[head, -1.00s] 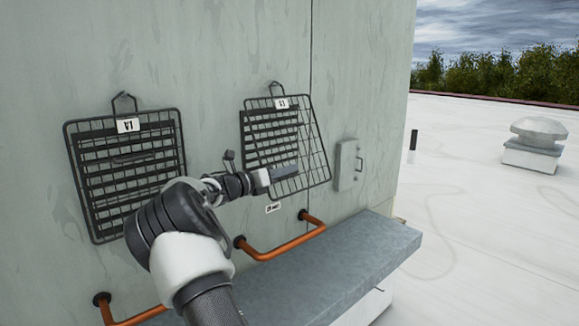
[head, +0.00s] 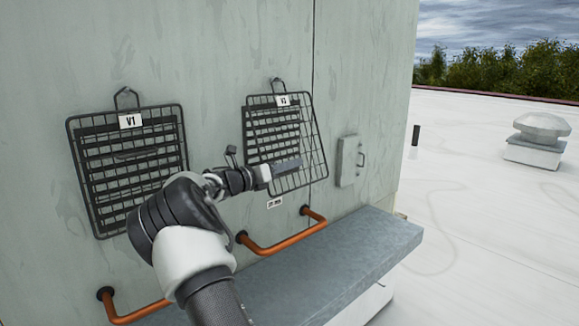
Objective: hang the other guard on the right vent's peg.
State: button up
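A dark wire guard (head: 312,150) is in front of the right vent (head: 268,135), its hanger loop (head: 278,86) at the top near the wall; I cannot tell whether the loop is on the peg. A white tag reading V3 or similar sits at its top. My gripper (head: 287,168) is at the guard's lower middle, its fingers against the wire grid; whether they are shut on it is too small to tell. The other guard (head: 72,160), tagged V1, hangs over the left vent (head: 130,178) by its top loop.
A grey ledge (head: 350,260) runs below the vents. Orange pipes (head: 280,245) bend out from the wall above and beside it. A small grey box (head: 349,162) is on the wall right of the right guard. The white roof to the right is open, with a capped vent (head: 538,140).

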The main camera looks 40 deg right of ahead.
jog(key=shift+f, duration=0.15)
jog(key=shift+a, duration=0.25)
jog(key=s+a+b, duration=0.1)
jog(key=a, duration=1.6)
jog(key=shift+s+b, duration=0.3)
jog(key=shift+b, duration=0.1)
